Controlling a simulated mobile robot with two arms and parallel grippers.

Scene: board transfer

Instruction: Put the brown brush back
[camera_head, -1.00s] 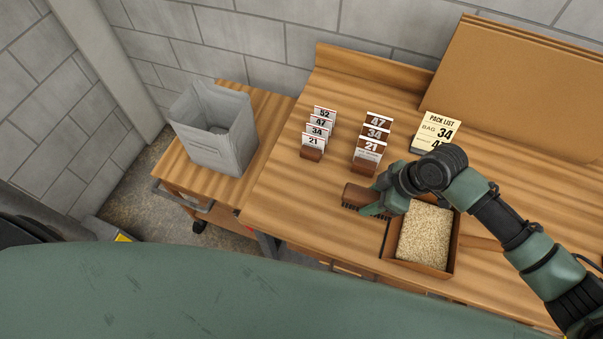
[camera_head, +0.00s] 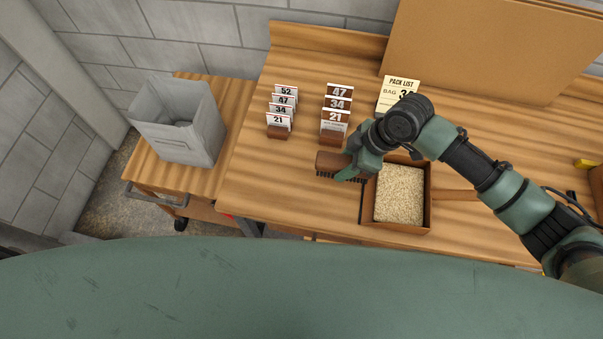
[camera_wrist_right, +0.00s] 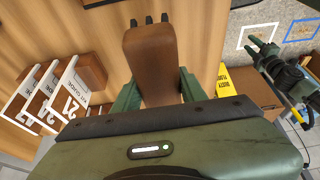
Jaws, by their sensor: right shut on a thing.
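The brown brush (camera_head: 331,163) has a wooden back and dark bristles that point down. My right gripper (camera_head: 350,172) is shut on it, just left of the box of granules and in front of the numbered cards. In the right wrist view the brush (camera_wrist_right: 150,50) sits between the two green fingers of my right gripper (camera_wrist_right: 155,90), with a few dark bristle tips past its far end. I cannot tell whether the bristles touch the bench.
A wooden box of pale granules (camera_head: 427,215) stands right of the brush. Numbered cards stand in two holders, left (camera_head: 278,132) and right (camera_head: 334,138). A pack list (camera_head: 399,90) stands behind my arm. A grey bin (camera_head: 190,140) stands on the lower side cart (camera_head: 222,90).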

